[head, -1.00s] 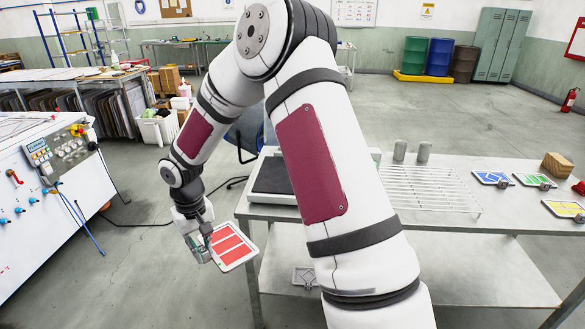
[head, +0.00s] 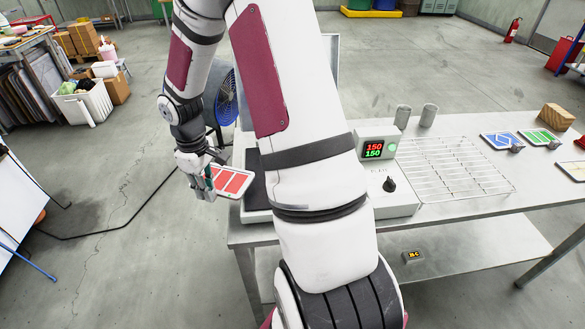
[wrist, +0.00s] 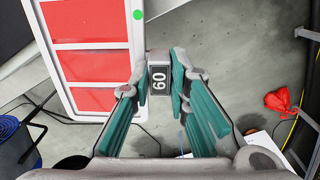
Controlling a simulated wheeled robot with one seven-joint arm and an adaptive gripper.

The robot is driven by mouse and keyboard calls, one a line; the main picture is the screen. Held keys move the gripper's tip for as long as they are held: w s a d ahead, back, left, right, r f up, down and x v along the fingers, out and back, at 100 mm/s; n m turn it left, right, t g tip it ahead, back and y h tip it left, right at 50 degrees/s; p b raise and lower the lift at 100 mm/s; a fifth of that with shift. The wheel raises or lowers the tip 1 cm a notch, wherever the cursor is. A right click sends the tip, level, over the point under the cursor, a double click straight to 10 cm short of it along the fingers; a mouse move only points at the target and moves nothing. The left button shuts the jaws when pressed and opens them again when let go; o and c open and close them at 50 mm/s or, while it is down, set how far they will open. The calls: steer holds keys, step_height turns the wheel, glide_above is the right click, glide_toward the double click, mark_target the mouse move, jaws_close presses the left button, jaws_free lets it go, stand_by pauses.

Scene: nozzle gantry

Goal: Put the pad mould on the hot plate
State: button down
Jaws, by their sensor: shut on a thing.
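The pad mould (head: 232,181) is a white-framed plate with red bars. My gripper (head: 209,180) is shut on it at its left end and holds it in the air, just left of the bench. In the wrist view the mould (wrist: 88,65) reaches up and left from my gripper (wrist: 158,78), whose fingers close on a grey tab marked 60. The hot plate (head: 255,190) is a dark surface on a white unit to the right of the mould. My arm hides much of it. Its display (head: 374,149) reads 150 over 150.
A wire rack (head: 450,178) is right of the hot plate, with two grey cylinders (head: 428,115) behind it. Blue (head: 501,140), green (head: 538,137) and yellow moulds and a wooden block (head: 556,117) lie farther right. A blue fan (head: 227,97) stands behind the mould.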

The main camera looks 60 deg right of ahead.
steer(key=s+d+n, duration=0.1)
steer(key=s+d, duration=0.2)
steer(key=s, duration=0.1)
steer(key=s+d+r, duration=0.1)
steer(key=s+d, duration=0.3)
steer(key=s, duration=0.1)
steer(key=s+d+n, duration=0.1)
steer(key=s+d, duration=0.2)
steer(key=s, duration=0.1)
steer(key=shift+s+d+r+n, duration=0.2)
steer(key=shift+s+d+n, duration=0.1)
steer(key=shift+s, duration=0.05)
steer(key=s+d+r+n, duration=0.1)
steer(key=s+d+n, duration=0.15)
steer(key=s, duration=1.05)
steer(key=w+d, duration=0.1)
steer(key=w, duration=0.4)
steer(key=w+f, duration=0.1)
steer(key=w, duration=0.4)
steer(key=w+d, duration=0.1)
steer(key=w, duration=0.4)
steer(key=shift+w+d+f+b, duration=0.25)
steer(key=shift+w+d+b, duration=0.05)
steer(key=shift+w+d, duration=0.1)
steer(key=shift+w, duration=0.1)
steer(key=shift+f, duration=1.75)
steer(key=c, duration=1.5)
jaws_free()
steer(key=shift+c, duration=0.2)
